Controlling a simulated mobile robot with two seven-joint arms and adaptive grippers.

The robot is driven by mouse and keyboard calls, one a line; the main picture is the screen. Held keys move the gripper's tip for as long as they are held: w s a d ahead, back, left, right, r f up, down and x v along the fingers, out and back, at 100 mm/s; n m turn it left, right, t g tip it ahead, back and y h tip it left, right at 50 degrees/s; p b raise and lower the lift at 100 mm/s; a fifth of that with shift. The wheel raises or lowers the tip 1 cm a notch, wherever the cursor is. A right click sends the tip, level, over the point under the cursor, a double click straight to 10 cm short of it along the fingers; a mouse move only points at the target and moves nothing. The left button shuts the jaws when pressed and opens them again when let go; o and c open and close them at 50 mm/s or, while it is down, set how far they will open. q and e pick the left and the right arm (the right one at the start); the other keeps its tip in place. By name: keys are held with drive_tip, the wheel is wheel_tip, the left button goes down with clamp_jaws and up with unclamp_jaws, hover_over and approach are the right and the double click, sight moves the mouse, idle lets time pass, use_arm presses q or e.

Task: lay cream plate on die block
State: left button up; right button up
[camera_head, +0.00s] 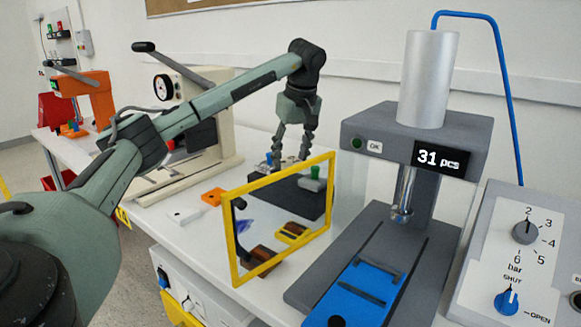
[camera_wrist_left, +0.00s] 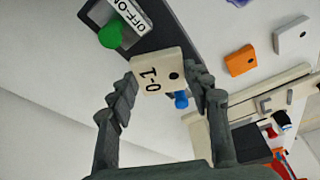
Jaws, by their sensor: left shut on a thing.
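My left gripper (camera_head: 290,160) reaches down over the dark base (camera_head: 296,198) behind the yellow-framed guard. In the left wrist view my left gripper (camera_wrist_left: 161,82) is shut on a cream plate (camera_wrist_left: 158,62) marked "0-1" with a dark hole. The plate is at the fingertips, close to the dark base; I cannot tell whether it touches. A blue knob (camera_wrist_left: 181,100) shows partly behind the plate, and a green knob (camera_wrist_left: 110,36) stands beside an "OFF-ON" plate (camera_wrist_left: 128,14). A slotted blue block (camera_head: 358,293), possibly the die block, lies under the press. My right gripper is not in view.
The clear guard's yellow frame (camera_head: 234,240) stands in front of the dark base. The press (camera_head: 430,130) reads "31 pcs". An orange plate (camera_head: 213,196) and a white plate (camera_head: 184,216) lie on the table left of the guard. A control panel (camera_head: 520,260) is at right.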

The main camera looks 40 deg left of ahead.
sight(291, 162)
use_arm(q)
drive_tip(key=shift+f, duration=1.65)
drive_tip(key=o, duration=1.1)
drive_tip(key=shift+f, duration=0.1)
drive_tip(key=shift+o, duration=0.2)
drive_tip(key=v, duration=1.2)
